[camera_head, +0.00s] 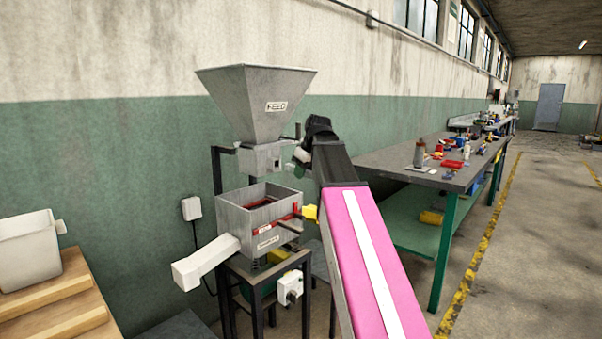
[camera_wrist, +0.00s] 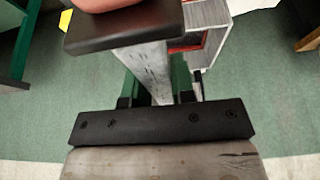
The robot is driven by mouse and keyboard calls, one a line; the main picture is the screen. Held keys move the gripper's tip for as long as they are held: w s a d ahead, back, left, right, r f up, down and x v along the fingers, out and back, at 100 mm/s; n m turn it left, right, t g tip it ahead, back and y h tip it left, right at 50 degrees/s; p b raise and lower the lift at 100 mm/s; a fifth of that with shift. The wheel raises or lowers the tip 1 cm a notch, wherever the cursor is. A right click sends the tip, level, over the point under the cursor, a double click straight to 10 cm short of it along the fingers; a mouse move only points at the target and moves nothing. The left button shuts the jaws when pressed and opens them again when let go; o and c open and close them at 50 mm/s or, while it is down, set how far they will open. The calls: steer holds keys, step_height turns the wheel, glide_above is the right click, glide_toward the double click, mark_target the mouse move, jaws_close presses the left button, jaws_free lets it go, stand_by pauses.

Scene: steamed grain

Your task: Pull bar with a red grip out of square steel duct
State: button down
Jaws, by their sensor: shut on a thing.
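The square steel duct (camera_head: 262,159) is the grey box under the hopper. My gripper (camera_head: 302,155) is at its right side, at the end of the dark wrist. In the wrist view, my gripper (camera_wrist: 158,92) has its green-padded fingers around a scuffed grey steel piece (camera_wrist: 145,65). A dark plate (camera_wrist: 125,27) and a rounded red-orange piece (camera_wrist: 118,4), which looks like the bar's grip, show at the top edge there. The gripper is shut on the bar. In the head view the bar is mostly hidden at the gripper, and I cannot tell how deep it sits in the duct.
The large hopper (camera_head: 255,100) stands above the duct. An open steel box (camera_head: 238,215) with a red-edged screen and a chute sits below on a dark stand. A workbench (camera_head: 400,160) with tools is on the right. A white bin (camera_head: 28,255) stands on a wooden surface at left.

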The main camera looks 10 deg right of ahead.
steer(key=shift+s+d, duration=0.6)
steer(key=shift+s, duration=0.2)
steer(key=shift+s+d, duration=0.6)
steer(key=shift+s, duration=0.2)
